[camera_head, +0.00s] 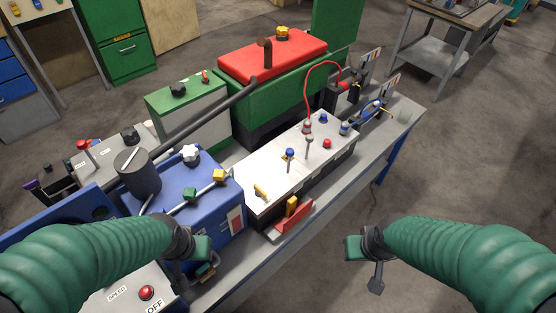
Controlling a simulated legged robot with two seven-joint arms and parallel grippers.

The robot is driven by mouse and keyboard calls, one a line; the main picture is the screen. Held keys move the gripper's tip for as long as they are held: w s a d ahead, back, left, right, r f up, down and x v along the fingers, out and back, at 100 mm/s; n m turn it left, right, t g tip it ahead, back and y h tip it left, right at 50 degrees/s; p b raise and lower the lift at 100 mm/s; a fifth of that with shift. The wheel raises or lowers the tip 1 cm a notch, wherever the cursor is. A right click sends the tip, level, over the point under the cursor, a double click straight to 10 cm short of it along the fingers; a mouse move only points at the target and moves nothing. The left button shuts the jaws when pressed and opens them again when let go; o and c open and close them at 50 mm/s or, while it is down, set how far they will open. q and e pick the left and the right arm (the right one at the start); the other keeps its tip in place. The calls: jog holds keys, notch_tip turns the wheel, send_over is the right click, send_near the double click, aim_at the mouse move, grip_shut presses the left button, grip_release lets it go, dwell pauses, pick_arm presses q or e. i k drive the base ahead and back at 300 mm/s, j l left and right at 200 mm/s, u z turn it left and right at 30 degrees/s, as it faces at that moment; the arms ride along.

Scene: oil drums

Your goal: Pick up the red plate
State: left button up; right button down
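A small red plate (295,220) with a yellow piece (292,205) on it sits at the front edge of the workbench, against the white-topped control box (275,170). My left gripper (203,262), on a green sleeved arm, is to the lower left of the plate, in front of the blue machine. My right gripper (366,262) is to the lower right of the plate, over the floor past the bench edge. Both grippers are apart from the plate, and neither visibly holds anything. Their finger openings are too unclear to judge.
A red button (146,292) is at the lower left. Bare floor (470,160) lies right of the bench.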

aim_at(294, 212)
jog(key=l+u, duration=0.45)
jog(key=l, duration=0.5)
jog(key=i+j+u, duration=0.15)
jog(key=u, duration=0.25)
jog(key=i+j+u, duration=0.1)
jog(key=i+u, duration=0.35)
jog(key=k, duration=0.15)
